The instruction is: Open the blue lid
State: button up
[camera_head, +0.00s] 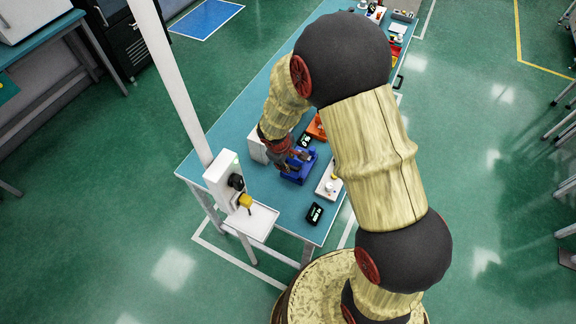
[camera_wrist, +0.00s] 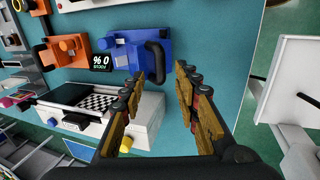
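A blue box-shaped fixture with a blue lid (camera_wrist: 136,48) and a curved black handle (camera_wrist: 156,62) on its right side is at the upper middle of the wrist view. The same blue fixture (camera_head: 300,168) shows on the blue table in the head view, partly hidden by my gripper. My gripper (camera_wrist: 160,72) is open, with bare table between its fingers. In the wrist view its left fingertip appears close to the black handle; I cannot tell whether they touch. In the head view my gripper (camera_head: 287,158) is beside or over the fixture's left side.
A white box with a checkerboard (camera_wrist: 95,102) stands left of the fingers. An orange fixture (camera_wrist: 65,50) and a small black display (camera_wrist: 101,62) lie left of the blue fixture. A white stand with a tray (camera_head: 252,220) is at the table's front left.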

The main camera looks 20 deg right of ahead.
aim_at(290, 166)
jog(key=x, duration=0.5)
jog(key=shift+b, duration=0.35)
jog(key=shift+r, duration=0.1)
jog(key=c, duration=0.3)
jog(key=c, duration=0.4)
grip_shut()
